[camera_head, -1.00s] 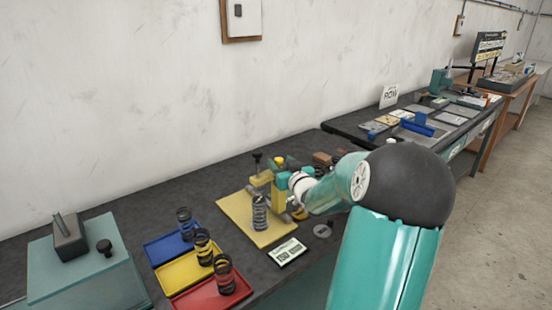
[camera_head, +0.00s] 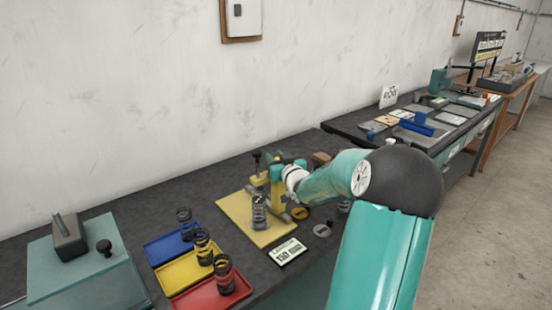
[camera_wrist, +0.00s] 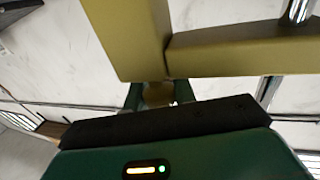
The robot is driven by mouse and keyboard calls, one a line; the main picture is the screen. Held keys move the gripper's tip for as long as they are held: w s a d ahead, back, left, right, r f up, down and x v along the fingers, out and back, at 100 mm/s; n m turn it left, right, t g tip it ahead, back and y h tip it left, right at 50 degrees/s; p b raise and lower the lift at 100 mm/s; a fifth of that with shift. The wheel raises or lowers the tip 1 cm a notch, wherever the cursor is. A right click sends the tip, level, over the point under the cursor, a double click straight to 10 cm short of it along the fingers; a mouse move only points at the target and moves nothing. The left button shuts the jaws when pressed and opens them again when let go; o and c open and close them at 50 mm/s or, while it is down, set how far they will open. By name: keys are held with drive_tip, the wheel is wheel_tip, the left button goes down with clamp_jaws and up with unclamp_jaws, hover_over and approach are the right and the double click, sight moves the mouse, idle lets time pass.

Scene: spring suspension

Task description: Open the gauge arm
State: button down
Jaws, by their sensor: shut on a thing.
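The gauge fixture stands on a yellow base plate (camera_head: 236,217) on the dark bench, with a dark coil spring (camera_head: 259,212) upright on it. The fixture's yellow upright (camera_head: 277,192) rises behind and right of the spring. My gripper (camera_head: 276,168) is at the top of the fixture; its fingers are small and partly hidden there. In the wrist view, my gripper's green fingers (camera_wrist: 158,95) close around a small yellow knob-like part (camera_wrist: 158,93) below a yellow block (camera_wrist: 130,40). A yellow bar (camera_wrist: 235,48), which looks like the gauge arm, runs right from the block.
Blue (camera_head: 168,249), yellow (camera_head: 185,271) and red (camera_head: 212,297) trays hold springs at the left front. A label card (camera_head: 287,252) lies before the fixture. A grey-green box (camera_head: 85,262) stands far left. The wall is behind the bench.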

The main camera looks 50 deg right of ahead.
drive_tip(key=w+a+x, duration=0.1)
drive_tip(key=a+x, duration=0.2)
drive_tip(key=x, duration=1)
drive_tip(key=shift+w, duration=0.5)
drive_tip(key=c, duration=1.1)
unclamp_jaws()
drive_tip(key=shift+c, duration=0.2)
drive_tip(key=v, duration=1.3)
drive_tip(key=shift+s+a, duration=0.25)
drive_tip(key=shift+s, duration=0.1)
